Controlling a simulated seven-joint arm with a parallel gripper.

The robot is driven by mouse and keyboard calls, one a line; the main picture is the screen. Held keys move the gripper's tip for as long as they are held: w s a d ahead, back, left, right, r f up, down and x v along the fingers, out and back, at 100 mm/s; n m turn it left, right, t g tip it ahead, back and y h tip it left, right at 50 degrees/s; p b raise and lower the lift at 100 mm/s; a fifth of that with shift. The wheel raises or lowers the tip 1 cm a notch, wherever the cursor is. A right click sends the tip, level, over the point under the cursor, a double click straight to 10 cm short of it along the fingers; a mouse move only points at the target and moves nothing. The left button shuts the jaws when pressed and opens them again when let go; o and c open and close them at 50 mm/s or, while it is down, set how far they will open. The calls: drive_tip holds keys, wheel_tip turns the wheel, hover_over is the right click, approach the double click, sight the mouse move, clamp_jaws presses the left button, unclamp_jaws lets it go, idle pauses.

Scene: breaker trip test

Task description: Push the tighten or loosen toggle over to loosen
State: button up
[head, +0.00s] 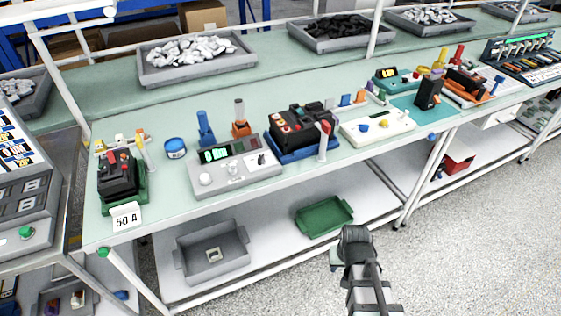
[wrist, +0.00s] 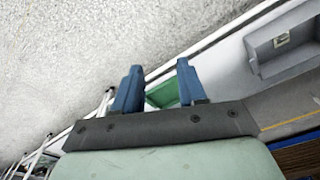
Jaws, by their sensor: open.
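A grey control box (head: 233,167) with a green-lit display stands at the front of the bench, left of centre. It carries a round white knob and a small dark lever switch (head: 261,159) at its right; this may be the toggle, but its labels and setting are too small to read. A white control panel (head: 377,126) with coloured knobs stands further right. The dark end of my arm is low in front of the bench in the head view. In the wrist view my gripper (wrist: 158,82) has its two blue fingers apart with nothing between them.
A black device on a blue base (head: 303,155) stands right of the grey box. A black breaker on a green stand (head: 121,180) is at the left, near a 50 A card (head: 126,217). Grey and green bins sit on the lower shelf. The floor before the bench is clear.

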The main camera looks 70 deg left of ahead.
drive_tip(key=s+a+r+n+y, duration=0.2)
drive_tip(key=s+a+r, duration=0.6)
drive_tip(key=a+r, duration=0.3)
drive_tip(key=n+y, duration=0.2)
drive_tip(key=y, duration=0.1)
approach(233, 164)
drive_tip(key=d+f, duration=0.2)
wheel_tip(233, 164, up, 7)
drive_tip(key=a, duration=0.3)
drive_tip(key=a+f+m, duration=0.1)
drive_tip(key=f, duration=0.3)
drive_tip(key=a+f+m, duration=0.1)
drive_tip(key=f, duration=0.4)
drive_tip(key=a+f+m+h, duration=0.1)
drive_tip(key=a+f, duration=0.1)
drive_tip(key=f, duration=0.3)
drive_tip(key=shift+w, duration=0.2)
drive_tip(key=shift+d, duration=0.1)
drive_tip(key=shift+c, duration=0.4)
clamp_jaws()
